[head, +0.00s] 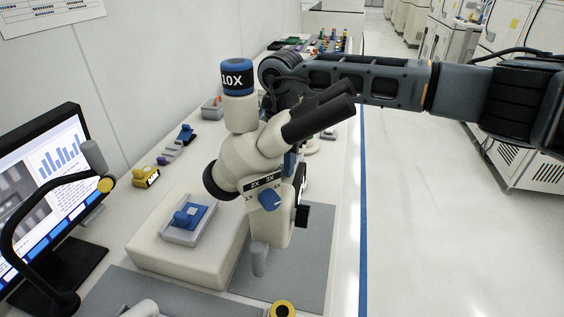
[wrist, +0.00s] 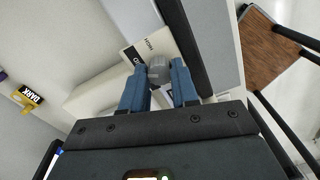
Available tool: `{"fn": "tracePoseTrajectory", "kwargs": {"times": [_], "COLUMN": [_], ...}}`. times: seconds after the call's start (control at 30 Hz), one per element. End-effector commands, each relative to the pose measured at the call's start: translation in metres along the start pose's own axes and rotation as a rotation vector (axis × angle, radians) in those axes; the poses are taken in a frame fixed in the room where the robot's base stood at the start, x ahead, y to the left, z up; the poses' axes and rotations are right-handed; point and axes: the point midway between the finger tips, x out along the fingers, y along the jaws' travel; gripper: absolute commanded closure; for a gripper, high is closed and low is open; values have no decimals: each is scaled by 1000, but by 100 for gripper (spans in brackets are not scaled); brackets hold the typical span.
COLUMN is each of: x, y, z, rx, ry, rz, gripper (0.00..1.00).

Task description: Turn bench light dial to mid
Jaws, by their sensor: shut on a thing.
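The bench light dial (wrist: 159,72) is a small grey knob in the wrist view, in front of a pale plate (wrist: 136,54). The plate carries the word HIGH and another label that is partly hidden. My gripper (wrist: 159,66) has its two blue fingers closed on the left and right sides of the knob. The knob's pointer mark cannot be made out, so its setting is unclear. In the head view the dial does not show, and my gripper is mostly hidden behind the microscope (head: 255,150).
The microscope stands close to my arm, with a blue knob (head: 270,198) on its side. A monitor (head: 45,190) and a black curved lamp arm (head: 30,225) are at the left. In the wrist view, a yellow piece labelled DARK (wrist: 28,97) is at left and a brown-topped stool (wrist: 270,48) at right.

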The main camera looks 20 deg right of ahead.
Motion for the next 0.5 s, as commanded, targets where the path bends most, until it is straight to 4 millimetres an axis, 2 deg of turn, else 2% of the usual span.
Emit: {"fn": "tracePoseTrajectory", "kwargs": {"times": [0.13, 0.17, 0.4, 0.5], "x": [-2, -2, -1, -1], "y": [1, 1, 0, 0], "z": [1, 1, 1, 1], "rx": [0, 0, -1, -1], "ry": [-3, -3, -2, -1], "rz": [3, 3, 2, 1], "gripper": [100, 70, 47, 46]}}
